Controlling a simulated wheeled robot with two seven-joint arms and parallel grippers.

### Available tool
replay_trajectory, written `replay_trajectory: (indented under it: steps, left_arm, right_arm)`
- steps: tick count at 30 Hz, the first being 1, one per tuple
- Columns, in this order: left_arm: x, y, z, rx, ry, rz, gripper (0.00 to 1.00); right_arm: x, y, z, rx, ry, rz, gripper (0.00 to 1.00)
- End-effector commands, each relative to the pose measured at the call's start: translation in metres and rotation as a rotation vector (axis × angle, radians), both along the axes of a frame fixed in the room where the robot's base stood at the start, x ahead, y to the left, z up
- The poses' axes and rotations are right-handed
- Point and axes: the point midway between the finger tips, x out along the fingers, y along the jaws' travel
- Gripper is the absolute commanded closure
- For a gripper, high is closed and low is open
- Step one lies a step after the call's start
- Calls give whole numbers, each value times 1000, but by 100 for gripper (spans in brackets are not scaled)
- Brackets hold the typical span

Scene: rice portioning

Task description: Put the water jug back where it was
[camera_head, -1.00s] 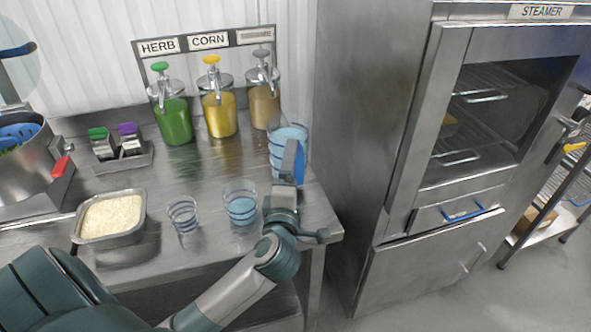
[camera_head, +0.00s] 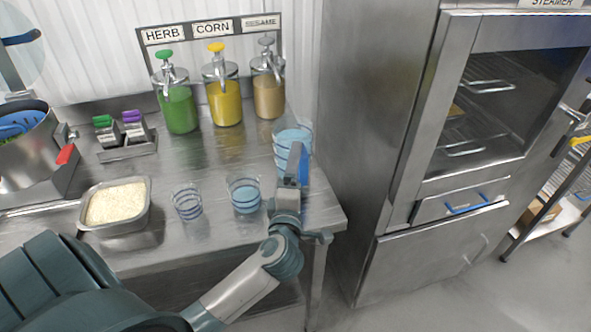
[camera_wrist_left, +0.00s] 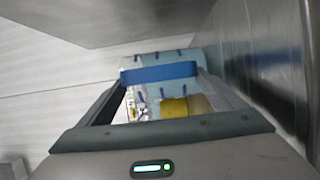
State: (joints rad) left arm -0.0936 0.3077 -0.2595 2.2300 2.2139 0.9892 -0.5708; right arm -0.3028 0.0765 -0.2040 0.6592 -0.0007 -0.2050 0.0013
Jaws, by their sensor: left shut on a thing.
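The water jug (camera_head: 291,137) is clear with blue bands and holds pale blue water. It is upright at the right end of the steel counter, in front of the tan dispenser. My left gripper (camera_head: 291,172) is shut on its blue handle (camera_head: 304,164). In the left wrist view the handle (camera_wrist_left: 160,73) lies across between the fingers, with the jug (camera_wrist_left: 188,60) behind it. The gripper hides the jug's lower part, so I cannot tell whether its base touches the counter. My right gripper is not in view.
Two blue-banded glasses, one empty-looking (camera_head: 187,201) and one with blue water (camera_head: 244,195), stand left of my gripper. A rice pan (camera_head: 118,205) is further left. Green, yellow and tan dispensers (camera_head: 268,92) line the back. The steamer (camera_head: 400,150) stands right of the counter.

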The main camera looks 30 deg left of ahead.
Motion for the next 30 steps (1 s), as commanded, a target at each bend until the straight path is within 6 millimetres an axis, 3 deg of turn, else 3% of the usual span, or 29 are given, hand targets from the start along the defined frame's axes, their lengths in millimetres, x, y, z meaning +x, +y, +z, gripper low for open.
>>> replay_trajectory:
  steps: [4, 5, 6, 19, 23, 30]
  left_arm:
    - [0, 0, 1, 3, -6, 0, 74]
    - [0, 0, -2, 0, 0, 0, 4]
    - [0, 0, -2, 0, 0, 0, 0]
    - [-6, -4, -1, 0, 1, -1, 0]
    - [-19, -10, -2, -1, 0, -2, 0]
    - [-55, -28, -2, -3, 1, -2, 0]
  right_arm:
    - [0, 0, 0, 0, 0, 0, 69]
    - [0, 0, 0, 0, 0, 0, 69]
    - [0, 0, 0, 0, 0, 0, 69]
    - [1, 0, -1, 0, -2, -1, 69]
    - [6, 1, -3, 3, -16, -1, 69]
    - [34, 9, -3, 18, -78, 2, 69]
